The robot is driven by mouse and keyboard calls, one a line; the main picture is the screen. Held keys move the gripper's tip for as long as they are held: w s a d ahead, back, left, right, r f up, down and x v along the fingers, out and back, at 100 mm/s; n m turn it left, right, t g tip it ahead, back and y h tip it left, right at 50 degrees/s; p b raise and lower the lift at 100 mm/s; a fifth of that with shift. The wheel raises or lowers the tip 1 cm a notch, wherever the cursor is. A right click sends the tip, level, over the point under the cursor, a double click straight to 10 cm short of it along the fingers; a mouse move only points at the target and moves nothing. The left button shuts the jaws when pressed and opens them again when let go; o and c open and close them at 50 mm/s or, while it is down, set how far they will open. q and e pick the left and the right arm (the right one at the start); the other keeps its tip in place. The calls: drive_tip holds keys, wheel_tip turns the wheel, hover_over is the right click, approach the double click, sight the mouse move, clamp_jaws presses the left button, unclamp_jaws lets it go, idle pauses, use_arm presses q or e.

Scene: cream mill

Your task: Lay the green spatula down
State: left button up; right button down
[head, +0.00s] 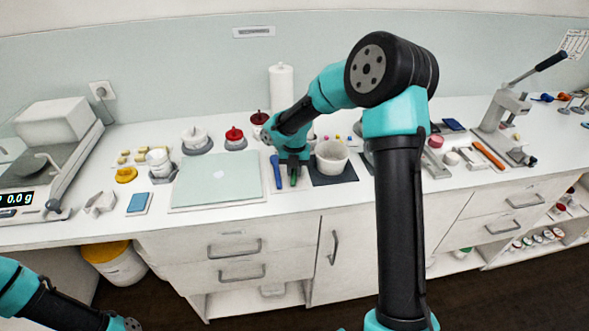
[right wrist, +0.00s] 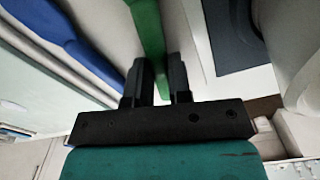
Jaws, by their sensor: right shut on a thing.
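The green spatula (right wrist: 146,38) is between the fingers of my right gripper (right wrist: 162,82) in the right wrist view. That gripper is shut on it. In the head view the right gripper (head: 293,178) is low over the counter, between the pale green mat and the dark mat, and only a short green piece of the spatula (head: 293,182) shows there. I cannot tell whether the spatula touches the counter. My left arm shows at the lower left of the head view, and its fingertips are not visible.
A blue spatula-like tool (head: 276,172) lies just left of the right gripper. A white bowl (head: 332,157) stands on a dark mat (head: 335,179) to the right. The pale green mat (head: 195,183) lies to the left. A scale (head: 40,165) stands at far left.

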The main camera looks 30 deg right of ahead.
drive_tip(key=c, duration=1)
unclamp_jaws()
drive_tip(key=shift+o, duration=0.2)
wheel_tip(320, 180, up, 18)
drive_tip(key=shift+w+d+f, duration=0.15)
drive_tip(key=shift+f, duration=0.1)
